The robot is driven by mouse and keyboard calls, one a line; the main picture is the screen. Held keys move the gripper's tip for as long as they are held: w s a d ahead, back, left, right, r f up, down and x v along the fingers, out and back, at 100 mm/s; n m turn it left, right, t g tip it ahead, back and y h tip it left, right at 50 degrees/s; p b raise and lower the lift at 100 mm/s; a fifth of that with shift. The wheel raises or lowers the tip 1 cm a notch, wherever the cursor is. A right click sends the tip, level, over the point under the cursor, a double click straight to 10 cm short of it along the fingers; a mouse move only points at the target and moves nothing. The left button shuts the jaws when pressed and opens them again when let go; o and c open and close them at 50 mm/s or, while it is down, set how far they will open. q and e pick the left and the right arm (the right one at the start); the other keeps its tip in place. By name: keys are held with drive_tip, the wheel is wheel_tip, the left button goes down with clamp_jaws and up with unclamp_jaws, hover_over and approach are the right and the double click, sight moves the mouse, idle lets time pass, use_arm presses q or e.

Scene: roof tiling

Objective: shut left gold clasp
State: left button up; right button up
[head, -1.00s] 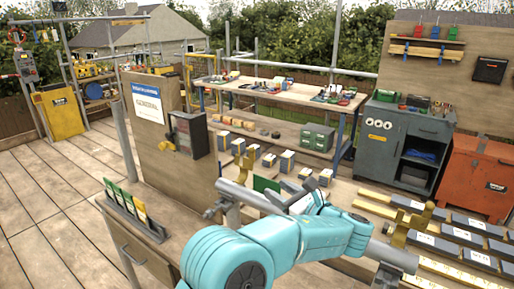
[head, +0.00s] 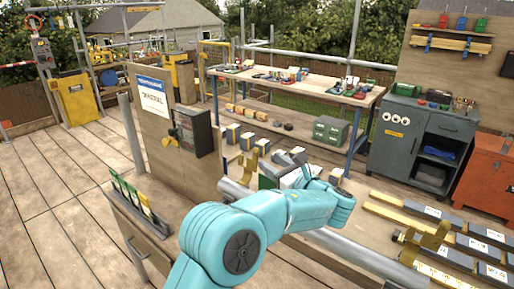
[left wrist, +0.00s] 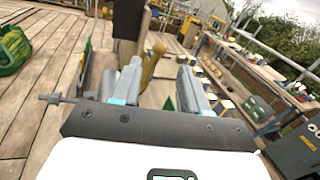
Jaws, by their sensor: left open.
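The left gold clasp (head: 249,166) stands upright at the left end of a grey tube (head: 236,190) in the head view. In the left wrist view the gold clasp (left wrist: 152,64) shows ahead, between the lines of my two fingers. The right gold clasp (head: 428,243) stands raised near the tube's other end. My left gripper (head: 288,160) is just right of the left clasp, its fingers partly hidden by its own wrist. In the left wrist view the left gripper (left wrist: 158,75) is open, with nothing held. I cannot tell whether a finger touches the clasp. My right gripper is not in view.
A wooden panel (head: 160,165) with a grey box (head: 196,130) stands left of the clasp. A rack of coloured cards (head: 138,203) is nearer. Dark tiles (head: 480,248) and battens lie right. A workbench (head: 300,85) stands behind.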

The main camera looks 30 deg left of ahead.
sight(258, 152)
use_arm(q)
drive_tip(key=p+x, duration=0.1)
drive_tip(key=x, duration=0.7)
drive_tip(key=shift+p, duration=0.4)
drive_tip(key=shift+s+r, duration=0.15)
drive_tip(key=c, duration=0.8)
clamp_jaws()
